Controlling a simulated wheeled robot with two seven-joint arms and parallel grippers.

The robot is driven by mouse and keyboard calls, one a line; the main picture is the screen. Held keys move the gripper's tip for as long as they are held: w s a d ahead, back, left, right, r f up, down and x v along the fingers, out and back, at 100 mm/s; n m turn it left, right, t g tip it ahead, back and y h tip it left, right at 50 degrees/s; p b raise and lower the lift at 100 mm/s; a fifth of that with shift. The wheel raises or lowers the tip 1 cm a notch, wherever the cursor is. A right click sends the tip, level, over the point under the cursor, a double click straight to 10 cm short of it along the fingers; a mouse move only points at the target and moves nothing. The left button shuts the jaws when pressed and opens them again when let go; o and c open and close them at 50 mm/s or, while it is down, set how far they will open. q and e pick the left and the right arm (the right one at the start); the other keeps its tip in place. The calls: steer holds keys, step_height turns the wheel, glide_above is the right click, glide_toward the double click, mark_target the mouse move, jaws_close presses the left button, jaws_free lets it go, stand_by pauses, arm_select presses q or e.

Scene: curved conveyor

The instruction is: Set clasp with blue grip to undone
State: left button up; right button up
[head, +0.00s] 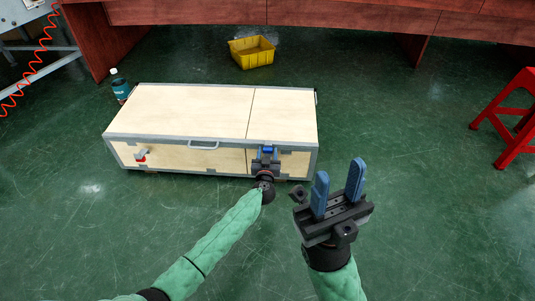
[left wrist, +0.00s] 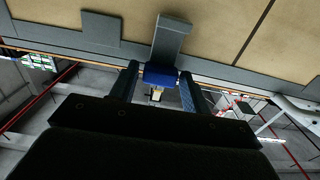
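A wooden case (head: 190,110) with grey metal edging lies on the green floor. The clasp with the blue grip (head: 268,149) is on the right part of its front side. My left gripper (head: 265,161) is right at that clasp. In the left wrist view its fingers (left wrist: 159,82) stand apart on either side of the blue grip (left wrist: 162,77), and firm contact is not clear. A grey clasp plate (left wrist: 172,38) runs from the grip over the wood. My right gripper (head: 338,188) is open and empty, in front of the case to the right.
A second clasp with a red grip (head: 141,157) and a grey handle (head: 203,146) are on the same front side. A red stool (head: 512,115) is far right. Floor right of the case is clear.

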arm_select(q)
jaws_close()
steer(key=shift+f, duration=0.1)
